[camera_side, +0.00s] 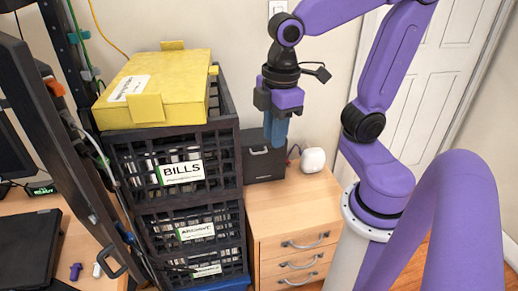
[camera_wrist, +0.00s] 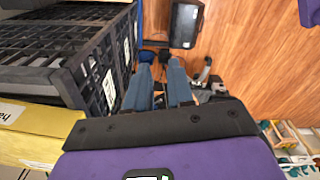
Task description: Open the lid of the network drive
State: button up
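A dark box that looks like the network drive (camera_side: 263,168) stands on the wooden drawer cabinet (camera_side: 290,215) in the side view, right of the stacked crates. My gripper (camera_side: 275,138) points down, with its blue fingers in front of the box's upper part. I cannot tell whether they touch it. The lid's position is unclear behind the fingers. In the wrist view the two blue fingers of my gripper (camera_wrist: 160,68) are apart with nothing visible between them. I cannot clearly make out the drive there.
Black crates (camera_side: 187,172) with labels are stacked left of the box, topped by a yellow folder (camera_side: 155,88). A small white device (camera_side: 313,160) sits right of the box. The cabinet top in front is clear. A dark rack post (camera_side: 60,140) stands at left.

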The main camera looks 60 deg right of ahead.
jog(key=w+d+m, duration=0.1)
jog(key=w+d, duration=0.4)
jog(key=w, duration=0.5)
jog(key=m+t+h, duration=0.1)
jog(key=m+h, duration=0.1)
send_over(259, 153)
jog(key=s+a, duration=0.2)
jog(key=f, duration=1.1)
jog(key=w+d+f, duration=0.1)
jog(key=f, duration=1)
jog(key=w+d+f, duration=0.1)
jog(key=f, duration=1)
jog(key=shift+f, duration=0.2)
grip_shut()
